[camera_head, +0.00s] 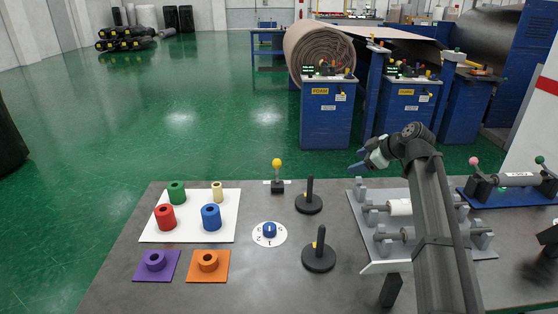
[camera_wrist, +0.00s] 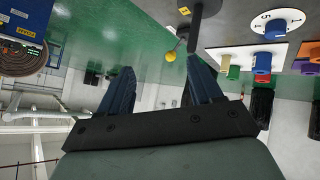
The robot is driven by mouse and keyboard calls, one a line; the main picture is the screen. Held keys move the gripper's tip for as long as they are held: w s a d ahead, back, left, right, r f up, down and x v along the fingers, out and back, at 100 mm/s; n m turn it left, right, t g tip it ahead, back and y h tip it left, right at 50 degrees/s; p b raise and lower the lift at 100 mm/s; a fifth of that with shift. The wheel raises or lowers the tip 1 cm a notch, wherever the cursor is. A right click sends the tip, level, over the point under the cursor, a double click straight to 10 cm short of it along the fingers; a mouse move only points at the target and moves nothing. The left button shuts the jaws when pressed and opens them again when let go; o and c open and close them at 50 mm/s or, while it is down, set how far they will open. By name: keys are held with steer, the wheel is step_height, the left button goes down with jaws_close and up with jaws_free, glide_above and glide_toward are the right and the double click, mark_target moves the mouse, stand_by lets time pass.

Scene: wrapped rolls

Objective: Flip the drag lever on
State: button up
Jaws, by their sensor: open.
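No label marks the drag lever, so I cannot tell which lever it is. A short lever with a yellow ball (camera_head: 277,163) stands upright on a small black base at the table's back edge. The yellow ball also shows in the wrist view (camera_wrist: 171,56), near my fingertips. A device at the right has a pink-ball lever (camera_head: 473,161) and a green-ball lever (camera_head: 540,160). My gripper (camera_head: 357,160) is open and empty, raised above the roller rack and right of the yellow-ball lever. Its two blue fingers also show apart in the wrist view (camera_wrist: 160,72).
Two black posts on round bases (camera_head: 318,258) stand mid-table. A numbered dial (camera_head: 269,231) and a white board (camera_head: 150,232) with coloured cylinders are to the left. The roller rack (camera_head: 358,193) lies under my arm.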

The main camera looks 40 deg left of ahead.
steer(key=s+a+f+h, duration=0.1)
steer(key=s+a+f, duration=0.2)
steer(key=a, duration=0.3)
steer(key=s+a+f+m+h, duration=0.1)
steer(key=s+a+f, duration=0.2)
steer(key=a, duration=0.3)
steer(key=s+a+f+h, duration=0.2)
steer(key=a+f, duration=0.1)
steer(key=a, duration=0.2)
step_height(320, 180, up, 11)
steer(key=n+g+h, duration=0.1)
steer(key=n+h, duration=0.1)
steer(key=h, duration=0.4)
glide_above(277, 171)
steer(key=w+a, duration=0.1)
steer(key=a, duration=0.1)
steer(key=f, duration=1.3)
steer(key=shift+w+d+f, duration=0.15)
steer(key=shift+w+f, duration=0.15)
jaws_close()
